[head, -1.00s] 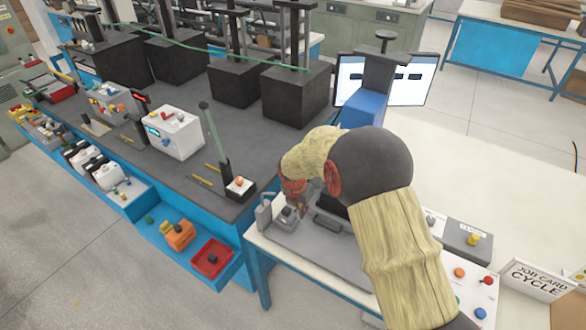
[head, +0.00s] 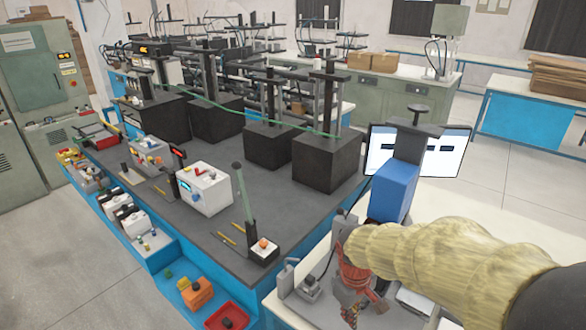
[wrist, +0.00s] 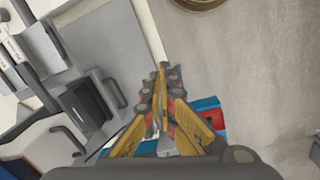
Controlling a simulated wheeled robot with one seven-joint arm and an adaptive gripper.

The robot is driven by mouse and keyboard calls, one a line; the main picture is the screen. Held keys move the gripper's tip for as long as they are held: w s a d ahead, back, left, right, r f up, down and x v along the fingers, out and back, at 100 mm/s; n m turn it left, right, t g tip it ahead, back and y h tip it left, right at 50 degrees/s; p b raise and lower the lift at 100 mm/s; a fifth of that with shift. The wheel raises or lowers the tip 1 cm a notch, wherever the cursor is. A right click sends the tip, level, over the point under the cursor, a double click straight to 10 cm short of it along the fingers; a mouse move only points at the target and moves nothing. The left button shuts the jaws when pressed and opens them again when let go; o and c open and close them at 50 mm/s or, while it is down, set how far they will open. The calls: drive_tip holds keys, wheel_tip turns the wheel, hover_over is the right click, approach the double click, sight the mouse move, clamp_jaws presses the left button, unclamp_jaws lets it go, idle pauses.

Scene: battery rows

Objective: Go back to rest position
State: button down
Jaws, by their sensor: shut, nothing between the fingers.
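My gripper (wrist: 160,100) points down in the wrist view, with its yellow and dark fingers brought together and nothing between them. In the head view my gripper (head: 352,308) hangs at the lower right, over the near end of the white side table (head: 322,262). My sleeved arm enters from the right edge and hides much of that table. In the wrist view the fingertips appear over the table's edge and the pale floor, touching nothing that I can make out.
A blue block with a dark press (head: 393,190) and a lit screen (head: 445,150) stand behind my arm. The dark bench (head: 215,235) on the left carries black blocks, a white battery box (head: 204,187) and a lever (head: 243,200). A red tray (head: 228,318) is below it. Floor is open at far left.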

drive_tip(key=s+d+r+m+t+b, duration=0.1)
drive_tip(key=s+d+r+m+t, duration=0.1)
drive_tip(key=s+r, duration=0.4)
drive_tip(key=s+d+r+m+t+y+b, duration=0.1)
drive_tip(key=s+d+r+m+t+b, duration=0.1)
drive_tip(key=s+r, duration=0.5)
drive_tip(key=s+m+t, duration=0.1)
drive_tip(key=s+m, duration=0.1)
drive_tip(key=shift+s+r+m+b, duration=0.15)
drive_tip(key=shift+m+b, duration=0.15)
drive_tip(key=shift+m, duration=0.1)
drive_tip(key=shift+d, duration=0.2)
